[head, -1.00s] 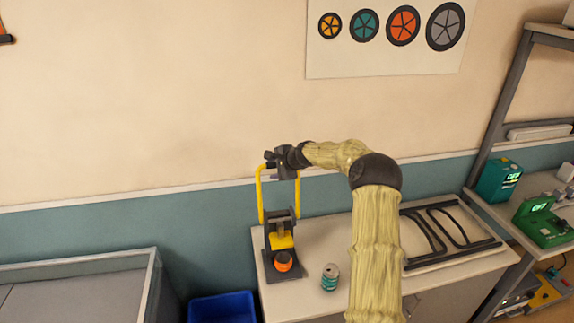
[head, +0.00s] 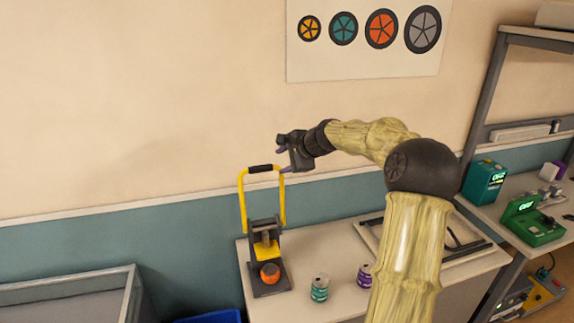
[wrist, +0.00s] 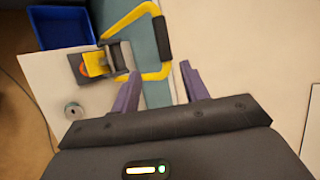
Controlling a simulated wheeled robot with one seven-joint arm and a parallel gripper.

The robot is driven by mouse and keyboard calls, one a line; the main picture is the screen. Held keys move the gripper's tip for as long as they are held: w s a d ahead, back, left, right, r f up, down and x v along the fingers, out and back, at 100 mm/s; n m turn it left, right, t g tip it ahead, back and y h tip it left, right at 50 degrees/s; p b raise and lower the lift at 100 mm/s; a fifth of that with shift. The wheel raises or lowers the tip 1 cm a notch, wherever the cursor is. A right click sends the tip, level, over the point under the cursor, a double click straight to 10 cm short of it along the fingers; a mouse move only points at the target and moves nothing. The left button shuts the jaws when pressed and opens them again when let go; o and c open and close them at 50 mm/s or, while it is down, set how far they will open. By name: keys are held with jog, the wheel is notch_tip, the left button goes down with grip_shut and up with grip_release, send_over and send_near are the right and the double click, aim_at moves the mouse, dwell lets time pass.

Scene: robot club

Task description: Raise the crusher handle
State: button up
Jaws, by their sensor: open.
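The can crusher (head: 267,252) stands on the white worktop, with a dark base, a yellow block and an orange piece at its front. Its yellow handle (head: 243,203) points up, with a black grip bar (head: 260,169) across the top. My gripper (head: 281,146) is open and empty, above and to the right of the grip bar and apart from it. In the wrist view the purple fingers of my gripper (wrist: 160,84) are spread, and the black grip (wrist: 162,38) lies beyond them. The crusher's yellow block (wrist: 95,63) shows there too.
A teal can (head: 320,288) and a purple can (head: 365,275) stand on the worktop (head: 312,250) right of the crusher. A blue bin (wrist: 62,27) is on the floor beside it. A shelf with green devices (head: 533,222) stands at the right.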

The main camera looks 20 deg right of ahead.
jog(key=shift+v, duration=0.9)
jog(key=shift+a+f, duration=0.1)
jog(key=c, duration=0.4)
jog(key=a+f, duration=0.1)
jog(key=a+n, duration=0.1)
jog(key=shift+s+a+f+g, duration=0.35)
jog(key=shift+s+g, duration=0.05)
grip_shut()
jog(key=s+a+f+n+g+h, duration=0.2)
jog(key=s+a+f+n+g, duration=0.2)
jog(key=s+a+f+n, duration=0.6)
jog(key=s+a+n, duration=0.1)
jog(key=s, duration=0.5)
jog(key=s+a+f+n+g+h, duration=0.1)
jog(key=s+a+f+n, duration=0.1)
jog(key=s, duration=0.6)
jog(key=s+a+f+n+g, duration=0.1)
jog(key=s+f+n, duration=0.1)
jog(key=s, duration=0.5)
jog(key=shift+s+a+f+n+h, duration=0.3)
jog(key=shift+s+a+n, duration=0.1)
jog(key=shift+n, duration=0.5)
